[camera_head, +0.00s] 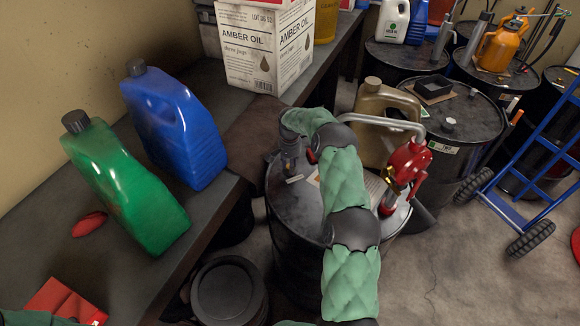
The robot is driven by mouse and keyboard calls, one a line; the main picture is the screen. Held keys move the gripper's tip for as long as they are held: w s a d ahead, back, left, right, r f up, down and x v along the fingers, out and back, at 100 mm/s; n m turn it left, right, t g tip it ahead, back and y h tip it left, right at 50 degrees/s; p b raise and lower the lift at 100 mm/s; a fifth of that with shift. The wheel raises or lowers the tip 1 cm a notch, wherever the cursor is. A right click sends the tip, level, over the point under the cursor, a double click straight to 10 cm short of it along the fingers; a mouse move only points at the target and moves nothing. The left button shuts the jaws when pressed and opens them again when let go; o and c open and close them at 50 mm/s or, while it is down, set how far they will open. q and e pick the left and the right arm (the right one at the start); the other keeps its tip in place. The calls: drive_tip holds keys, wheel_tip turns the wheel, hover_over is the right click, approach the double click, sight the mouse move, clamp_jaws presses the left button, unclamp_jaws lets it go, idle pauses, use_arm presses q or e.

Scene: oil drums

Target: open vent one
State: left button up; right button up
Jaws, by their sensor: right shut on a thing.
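A black oil drum (300,262) stands in the middle, with a red hand pump (407,165) and its grey curved pipe on the lid's right side. My right arm in green padding reaches over the drum. My right gripper (291,170) points down at the left back part of the lid and is shut on a small fitting there, apparently vent one. The jaws mostly hide the fitting, so I cannot tell how far it is turned. A bit of red shows beside the gripper, partly behind my arm. My left gripper is not in view.
A bench on the left holds a green jug (125,190), a blue jug (175,128) and an amber oil carton (262,45). A tan jug (385,105) stands behind the pump. More drums (455,115) and a blue hand truck (530,165) stand at right.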

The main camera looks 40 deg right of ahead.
drive_tip(key=n, duration=0.6)
drive_tip(key=shift+w+d+r+b, duration=0.1)
drive_tip(key=shift+b, duration=0.25)
idle(0.4)
drive_tip(key=o, duration=0.9)
drive_tip(key=shift+o, duration=1.3)
wheel_tip(320, 180, up, 12)
